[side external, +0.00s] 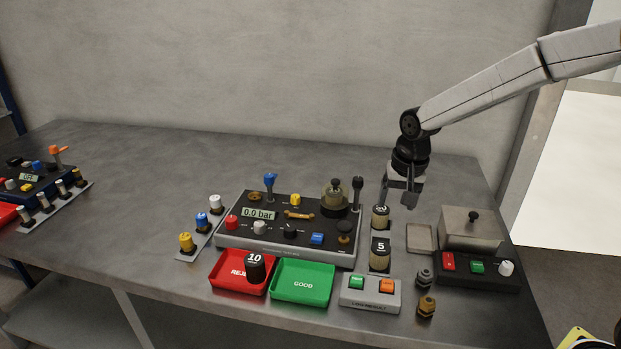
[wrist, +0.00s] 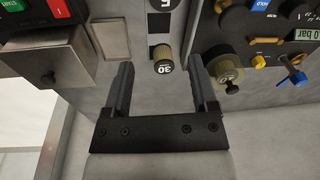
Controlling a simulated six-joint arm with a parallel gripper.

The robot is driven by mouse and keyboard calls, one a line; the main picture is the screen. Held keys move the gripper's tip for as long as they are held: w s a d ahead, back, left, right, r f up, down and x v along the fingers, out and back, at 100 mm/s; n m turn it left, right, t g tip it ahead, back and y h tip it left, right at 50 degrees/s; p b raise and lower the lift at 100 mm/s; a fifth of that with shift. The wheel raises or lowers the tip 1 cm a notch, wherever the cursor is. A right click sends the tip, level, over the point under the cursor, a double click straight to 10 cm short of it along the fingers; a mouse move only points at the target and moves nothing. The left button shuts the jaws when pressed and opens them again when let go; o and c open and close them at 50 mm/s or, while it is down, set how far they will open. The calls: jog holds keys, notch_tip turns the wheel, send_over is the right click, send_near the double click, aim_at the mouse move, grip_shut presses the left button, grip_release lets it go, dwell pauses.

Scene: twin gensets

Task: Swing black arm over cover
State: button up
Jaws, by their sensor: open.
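The black arm (side external: 357,192) stands upright at the back right corner of the grey panel with the 0.0 bar display. The cover (side external: 335,196), a smoky amber dome with a black knob, sits just left of it; it also shows in the wrist view (wrist: 224,68). The black arm cannot be made out in the wrist view, where my right-hand finger blocks part of that corner. My gripper (side external: 411,194) is open and empty, pointing down to the right of the black arm, apart from it. Its two fingers also show in the wrist view (wrist: 161,72).
A cylinder marked 30 (wrist: 163,62) stands below the gap between my fingers in the wrist view. A cylinder marked 5 (side external: 380,254) stands nearer the front. A metal box (side external: 470,228) lies right. Red (side external: 222,282) and green (side external: 315,297) trays sit in front.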

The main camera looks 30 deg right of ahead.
aim_at(358, 179)
jog(key=shift+w+d+r+m+g, duration=0.3)
jog(key=shift+w+r+m, duration=0.55)
jog(key=shift+w+m, duration=1.3)
jog(key=shift+w+d+r+m+g, duration=0.35)
jog(key=shift+w+r+m, duration=0.75)
jog(key=shift+w, duration=1.7)
jog(key=shift+w+d+r+m+g, duration=0.15)
jog(key=shift+w+d+r+m, duration=0.35)
jog(key=shift+w+m, duration=1.8)
jog(key=shift+w+n, duration=0.15)
jog(key=shift+n, duration=0.1)
jog(key=shift+f, duration=3.85)
jog(key=shift+c, duration=0.3)
grip_shut()
